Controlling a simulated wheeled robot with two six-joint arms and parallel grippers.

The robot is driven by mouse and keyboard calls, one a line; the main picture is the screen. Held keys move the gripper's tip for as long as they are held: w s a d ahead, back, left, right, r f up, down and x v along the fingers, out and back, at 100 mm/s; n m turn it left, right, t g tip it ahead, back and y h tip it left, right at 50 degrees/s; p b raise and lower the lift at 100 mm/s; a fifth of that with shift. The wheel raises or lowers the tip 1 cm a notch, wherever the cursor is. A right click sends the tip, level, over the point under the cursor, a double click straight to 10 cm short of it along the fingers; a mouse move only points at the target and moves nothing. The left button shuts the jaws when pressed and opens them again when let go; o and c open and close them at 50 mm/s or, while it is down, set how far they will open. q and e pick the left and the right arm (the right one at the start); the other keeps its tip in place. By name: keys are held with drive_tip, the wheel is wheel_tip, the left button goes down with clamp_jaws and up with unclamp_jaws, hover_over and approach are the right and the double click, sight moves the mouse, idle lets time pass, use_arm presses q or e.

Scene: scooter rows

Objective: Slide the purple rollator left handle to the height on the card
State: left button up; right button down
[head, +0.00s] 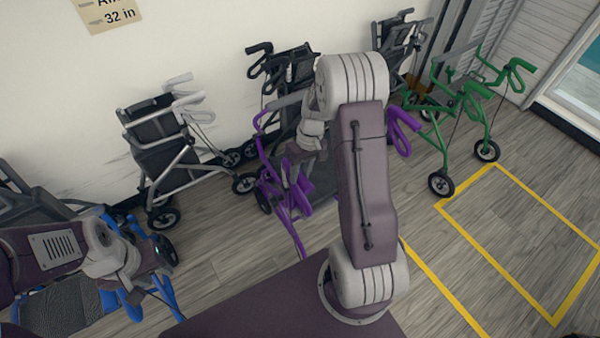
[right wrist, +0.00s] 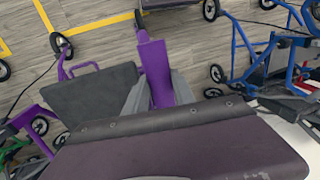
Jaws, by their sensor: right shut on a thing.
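The purple rollator (head: 290,205) stands in the middle of the head view, partly hidden behind my right arm. One purple handle with a loop (head: 403,132) shows to the right of that arm. My right gripper (head: 302,158) is shut on a purple handle part, which sits between the grey fingers in the right wrist view (right wrist: 157,75). The held part's height marks cannot be read.
A grey rollator (head: 165,145) stands left of the purple one, and a black one (head: 283,68) behind it by the wall. A green rollator (head: 465,105) stands at the right. Yellow floor lines (head: 497,262) mark open floor at the right.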

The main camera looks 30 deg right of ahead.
sight(299, 189)
idle(0.7)
wheel_tip(299, 189, down, 8)
drive_tip(key=b, duration=0.5)
drive_tip(key=shift+r, duration=0.2)
drive_tip(key=c, duration=1.1)
unclamp_jaws()
drive_tip(key=shift+o, duration=0.2)
drive_tip(key=shift+r, duration=0.1)
wheel_tip(299, 189, up, 9)
drive_tip(key=d+p, duration=0.1)
drive_tip(key=shift+d, duration=0.4)
